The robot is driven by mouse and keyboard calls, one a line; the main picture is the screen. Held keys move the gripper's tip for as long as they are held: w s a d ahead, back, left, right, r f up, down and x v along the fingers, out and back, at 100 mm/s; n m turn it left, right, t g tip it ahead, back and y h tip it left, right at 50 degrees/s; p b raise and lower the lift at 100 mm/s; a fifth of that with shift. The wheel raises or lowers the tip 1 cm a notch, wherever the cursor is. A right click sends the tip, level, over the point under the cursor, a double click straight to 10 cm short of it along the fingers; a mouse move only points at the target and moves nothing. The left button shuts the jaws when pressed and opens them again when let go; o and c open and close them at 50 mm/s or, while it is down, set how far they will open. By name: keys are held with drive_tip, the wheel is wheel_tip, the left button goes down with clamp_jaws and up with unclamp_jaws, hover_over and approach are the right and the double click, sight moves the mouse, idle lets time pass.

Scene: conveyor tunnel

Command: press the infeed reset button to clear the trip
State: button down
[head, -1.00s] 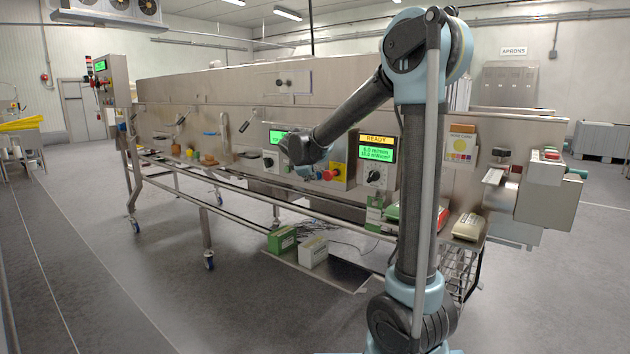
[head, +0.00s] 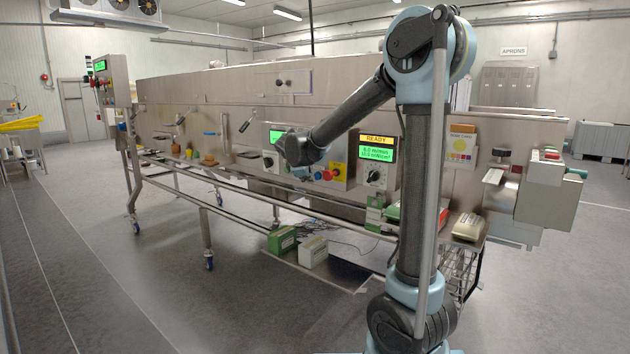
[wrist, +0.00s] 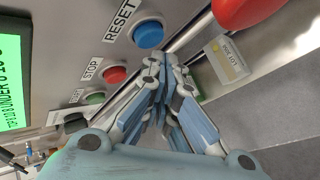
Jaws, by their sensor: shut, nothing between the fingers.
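The blue reset button (wrist: 148,35) shows in the wrist view, under a label reading RESET, on a steel panel. A red STOP button (wrist: 115,75) and a green START button (wrist: 95,98) sit in the same row. My gripper (wrist: 157,68) is shut and empty, with its fingertips just below the reset button in the picture. I cannot tell whether the tips touch the panel, but the button face is uncovered. In the head view my wrist is in front of the machine's control panel, and the fingers are mostly hidden.
A large red mushroom button (wrist: 240,10) is close to the right of the reset button. A green display (wrist: 14,80) is at the left. In the head view a READY display (head: 377,148) is right of my wrist, and boxes (head: 283,239) stand below the rails.

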idle(0.3)
drive_tip(key=s+a, duration=0.1)
drive_tip(key=s, duration=0.1)
drive_tip(key=s+a, duration=0.2)
idle(0.5)
idle(0.3)
drive_tip(key=s+d+f+m+g, duration=0.2)
drive_tip(key=s+d+m, duration=0.2)
drive_tip(key=s+d, duration=0.55)
drive_tip(key=s+d+f+m+g, duration=0.2)
drive_tip(key=s+d+f+m, duration=0.15)
drive_tip(key=s+d, duration=0.6)
drive_tip(key=s+d+f+m+g+y, duration=0.1)
drive_tip(key=s+d+f+m, duration=0.1)
drive_tip(key=s, duration=0.4)
drive_tip(key=s+d+f+m+g, duration=0.1)
drive_tip(key=s+d+f+m, duration=0.1)
drive_tip(key=s+f+m, duration=0.2)
drive_tip(key=s+d+f+m+g+y, duration=0.1)
drive_tip(key=s+f, duration=0.4)
drive_tip(key=s, duration=0.5)
drive_tip(key=d+m, duration=0.1)
drive_tip(key=m, duration=0.1)
drive_tip(key=shift+s+d+f+m+y, duration=0.15)
drive_tip(key=shift+s+d+m+y, duration=0.05)
drive_tip(key=shift+m+y, duration=0.15)
